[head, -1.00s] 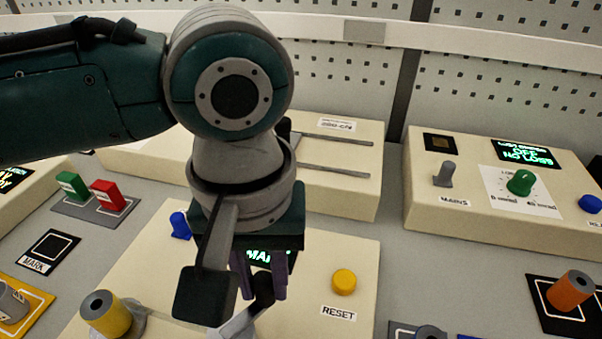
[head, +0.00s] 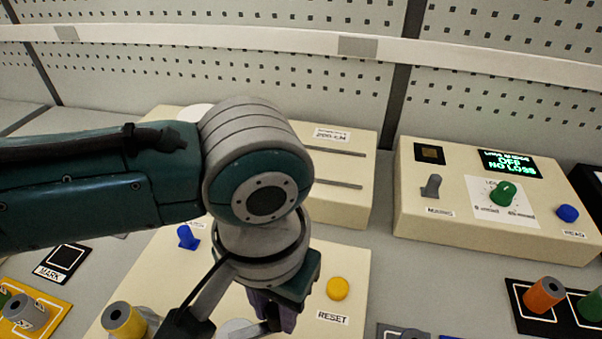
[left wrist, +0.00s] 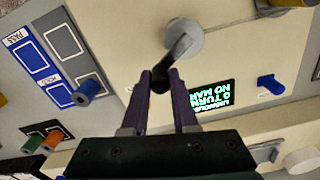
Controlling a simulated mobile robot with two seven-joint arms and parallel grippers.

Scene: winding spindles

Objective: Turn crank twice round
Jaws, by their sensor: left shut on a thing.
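The crank has a black arm and knob (left wrist: 160,78) on a round grey hub (left wrist: 188,36), mounted on a cream winder box. My left gripper (left wrist: 161,74) is shut on the crank's knob, with one purple finger on each side. In the head view my left gripper (head: 272,314) reaches down over the box, and my wrist hides much of the crank. A lit green display (left wrist: 211,95) on the box shows upside down in the left wrist view, reading about "0 TURN". My right gripper is not in view.
A yellow RESET button (head: 338,288) sits right of the gripper, a blue switch (head: 188,237) to its left.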

